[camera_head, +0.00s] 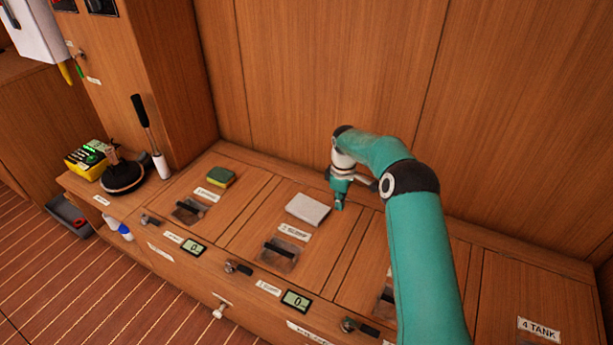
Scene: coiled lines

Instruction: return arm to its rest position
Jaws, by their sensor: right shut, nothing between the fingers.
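My right arm, teal with black joints, comes in from the lower right and reaches over the wooden locker top (258,202). My right gripper (340,205) is shut and empty. The arm hides part of the locker top and front on the right. My left gripper is not in view.
A green and yellow sponge (221,177) lies further left. A black round-based object (122,176), a black-handled tool (150,137) and a yellow box (87,159) stand at the far left. Valve handles (238,268) stick out from the front. The wooden wall (330,75) rises close behind.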

